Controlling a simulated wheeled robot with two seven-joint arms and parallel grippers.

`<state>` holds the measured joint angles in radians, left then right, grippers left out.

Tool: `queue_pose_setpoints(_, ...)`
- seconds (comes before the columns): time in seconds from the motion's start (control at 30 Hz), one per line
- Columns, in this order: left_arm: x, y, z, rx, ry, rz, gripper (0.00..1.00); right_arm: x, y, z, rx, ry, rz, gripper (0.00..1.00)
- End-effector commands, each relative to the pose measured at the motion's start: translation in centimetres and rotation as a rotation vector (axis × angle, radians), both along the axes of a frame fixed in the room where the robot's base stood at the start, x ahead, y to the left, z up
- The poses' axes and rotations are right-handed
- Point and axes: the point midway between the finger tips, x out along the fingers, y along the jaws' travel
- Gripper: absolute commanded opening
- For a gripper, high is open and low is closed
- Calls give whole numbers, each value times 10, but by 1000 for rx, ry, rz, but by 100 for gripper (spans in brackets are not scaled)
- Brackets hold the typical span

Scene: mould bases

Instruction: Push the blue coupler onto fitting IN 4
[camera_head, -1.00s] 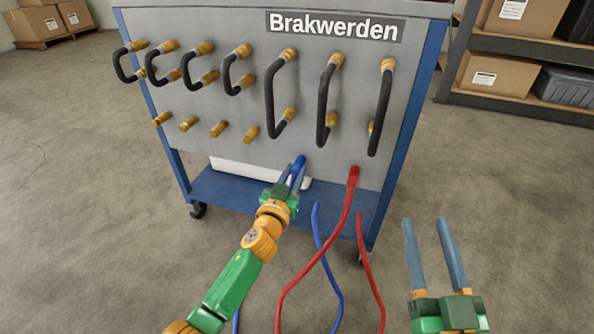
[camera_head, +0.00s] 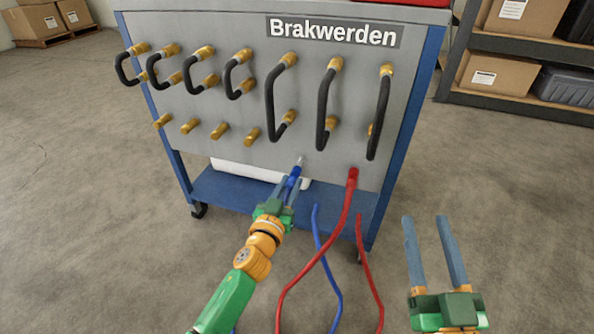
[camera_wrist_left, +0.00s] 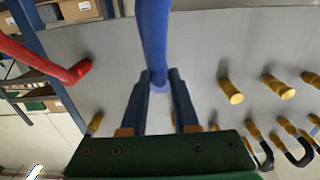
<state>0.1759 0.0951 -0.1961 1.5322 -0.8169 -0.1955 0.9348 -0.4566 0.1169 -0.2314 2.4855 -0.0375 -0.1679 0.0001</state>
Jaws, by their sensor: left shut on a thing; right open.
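The blue coupler (camera_head: 294,172) is held between the fingers of my left gripper (camera_head: 289,184), low in front of the grey panel. A silver tip (camera_head: 301,160) shows just beyond it; I cannot tell whether the two touch. In the left wrist view the blue hose (camera_wrist_left: 155,35) runs from the top down between the fingertips (camera_wrist_left: 160,78). A lower row of bare brass fittings (camera_head: 220,130) is on the panel to the upper left. No fitting labels are readable, so I cannot tell which is IN 4. My right gripper (camera_head: 433,222) is open and empty at the lower right.
The grey panel (camera_head: 330,160) carries several black hose loops (camera_head: 325,105) above the bare fittings. A red hose (camera_head: 345,205) is attached at the panel's lower right. Another blue hose (camera_head: 325,255) and a red one hang nearby.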

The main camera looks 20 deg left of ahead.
Motion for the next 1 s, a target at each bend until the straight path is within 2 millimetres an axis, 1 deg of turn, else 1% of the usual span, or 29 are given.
queue_pose_setpoints(0.23, -12, 0, 1, -1, 0, 0, 0, 0, 0, 5, 0, 0, 0, 50)
queue_pose_setpoints(0.57, -14, 0, 1, 0, -1, 0, 0, 0, 0, 5, 0, 0, 0, 50)
queue_pose_setpoints(1.0, -61, 2, 1, -3, 1, 0, 0, 0, 0, 18, 0, 0, 0, 50)
